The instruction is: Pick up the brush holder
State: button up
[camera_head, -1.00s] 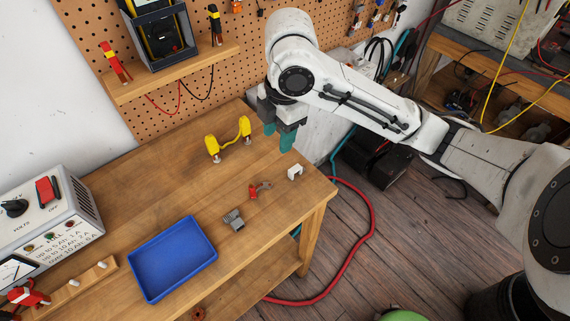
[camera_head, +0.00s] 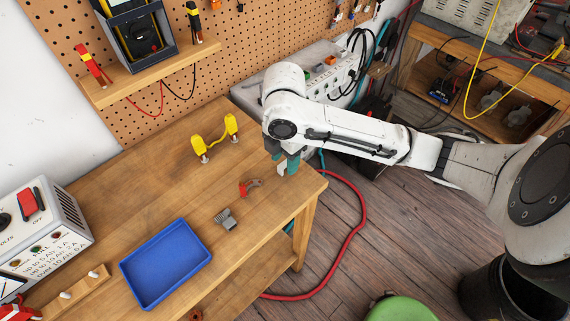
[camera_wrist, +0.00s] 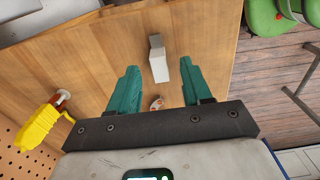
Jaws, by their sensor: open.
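A small white block (camera_wrist: 158,62), which looks like the brush holder, lies on the wooden workbench. In the head view only a bit of white (camera_head: 281,170) shows beside my fingers. My gripper (camera_head: 286,163) has teal fingers and is low over the bench's right end, partly hidden by my arm.
A small red-and-grey part (camera_head: 250,187) and a grey ridged part (camera_head: 225,219) lie nearby. A blue tray (camera_head: 207,262) is at the front left. A yellow-handled cable piece (camera_head: 215,138) stands toward the back. The bench's right edge is close to my gripper.

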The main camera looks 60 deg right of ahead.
jog(key=shift+f, duration=0.6)
jog(key=shift+c, duration=0.5)
grip_shut()
